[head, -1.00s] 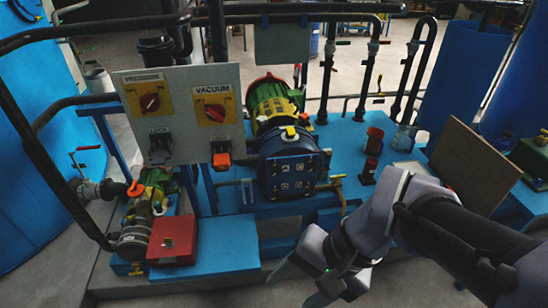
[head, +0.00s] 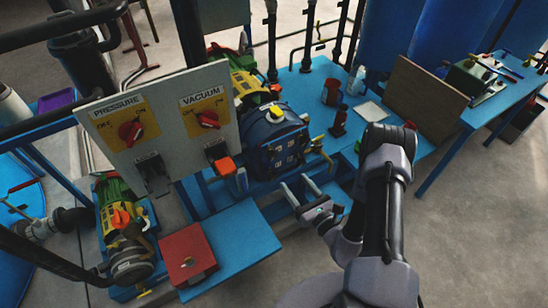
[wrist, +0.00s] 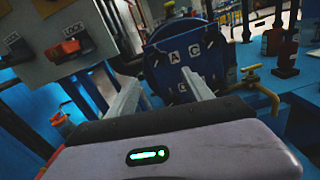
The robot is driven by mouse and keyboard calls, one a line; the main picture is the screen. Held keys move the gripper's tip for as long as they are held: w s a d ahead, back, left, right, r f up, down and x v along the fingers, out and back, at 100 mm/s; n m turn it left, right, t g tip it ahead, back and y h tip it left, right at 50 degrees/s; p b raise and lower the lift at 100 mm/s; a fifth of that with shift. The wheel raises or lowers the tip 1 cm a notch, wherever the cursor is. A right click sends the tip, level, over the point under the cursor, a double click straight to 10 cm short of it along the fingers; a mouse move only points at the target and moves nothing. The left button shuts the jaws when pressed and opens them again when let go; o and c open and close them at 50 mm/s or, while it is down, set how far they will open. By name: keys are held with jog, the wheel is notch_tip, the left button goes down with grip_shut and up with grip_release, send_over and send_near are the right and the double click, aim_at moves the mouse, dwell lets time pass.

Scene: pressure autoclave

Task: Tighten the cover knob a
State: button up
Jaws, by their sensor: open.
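The blue autoclave cover (head: 286,153) faces front at the end of the round vessel (head: 268,122). It carries several small white letter labels. In the wrist view the cover (wrist: 160,68) shows a label "A" (wrist: 174,57) and a "C" (wrist: 191,48) beside it. I cannot clearly make out the knob itself at label A. My gripper (head: 295,182) is open and empty, in front of and below the cover, fingers pointing at it. In the wrist view the two fingers (wrist: 160,77) are apart, with the lower part of the cover seen between and beyond them.
A grey panel (head: 160,120) with pressure and vacuum switches stands left of the vessel. A brass valve (wrist: 262,83) juts out right of the cover. A red box (head: 187,252) sits on the blue platform in front. A brown board (head: 424,102) stands on the table at right.

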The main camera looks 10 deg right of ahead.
aim_at(273, 157)
jog(key=b+x, duration=0.1)
jog(key=x, duration=1.1)
jog(key=shift+w+a+b, duration=0.2)
jog(key=shift+w+b, duration=0.05)
jog(key=shift+b, duration=0.1)
grip_shut()
